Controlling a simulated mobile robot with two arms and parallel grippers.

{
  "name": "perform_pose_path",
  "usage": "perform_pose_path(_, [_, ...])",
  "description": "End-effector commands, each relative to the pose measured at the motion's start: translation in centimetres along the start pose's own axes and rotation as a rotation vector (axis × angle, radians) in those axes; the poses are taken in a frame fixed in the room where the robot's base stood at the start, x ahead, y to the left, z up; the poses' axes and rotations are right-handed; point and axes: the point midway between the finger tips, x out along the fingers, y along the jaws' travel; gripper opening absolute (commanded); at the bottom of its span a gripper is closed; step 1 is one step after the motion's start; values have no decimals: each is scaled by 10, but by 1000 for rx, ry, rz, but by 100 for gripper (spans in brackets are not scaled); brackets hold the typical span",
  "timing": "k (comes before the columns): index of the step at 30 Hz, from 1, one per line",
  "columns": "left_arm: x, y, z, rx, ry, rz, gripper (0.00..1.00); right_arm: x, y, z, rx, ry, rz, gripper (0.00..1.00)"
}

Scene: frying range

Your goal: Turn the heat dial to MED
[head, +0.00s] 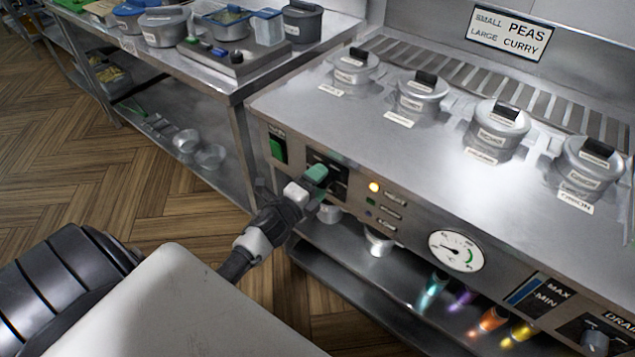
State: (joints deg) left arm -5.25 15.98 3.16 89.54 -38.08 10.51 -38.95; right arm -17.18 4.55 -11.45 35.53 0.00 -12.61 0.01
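My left gripper (306,184) reaches in from the lower left to the front panel of the steel range (272,118). Its tip, with a pale and a greenish block, is in front of a dark control plate (340,178). The heat dial cannot be made out; the gripper covers much of that plate, so the dial's setting and any contact cannot be told. I cannot tell whether the fingers are open or shut. Just right of the plate, an orange lamp (374,187) is lit above dim lamps with small labels. My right gripper is not in view.
A green switch (278,149) is left of the plate. A round gauge (457,251) and a drain knob (596,341) are further right. Several lidded pots stand on top. A steel side table (232,97) is at the left, with wooden floor in front.

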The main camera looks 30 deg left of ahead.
Motion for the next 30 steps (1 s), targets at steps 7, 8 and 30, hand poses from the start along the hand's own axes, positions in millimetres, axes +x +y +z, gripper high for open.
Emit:
perform_pose_path(7, [0,0,0,0,0,-1,75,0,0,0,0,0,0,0])
perform_pose_path(8, [-1,0,0,-1,-1,-1,75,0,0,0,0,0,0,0])
perform_pose_path(30, [-107,0,0,0,-1,0,75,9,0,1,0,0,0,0])
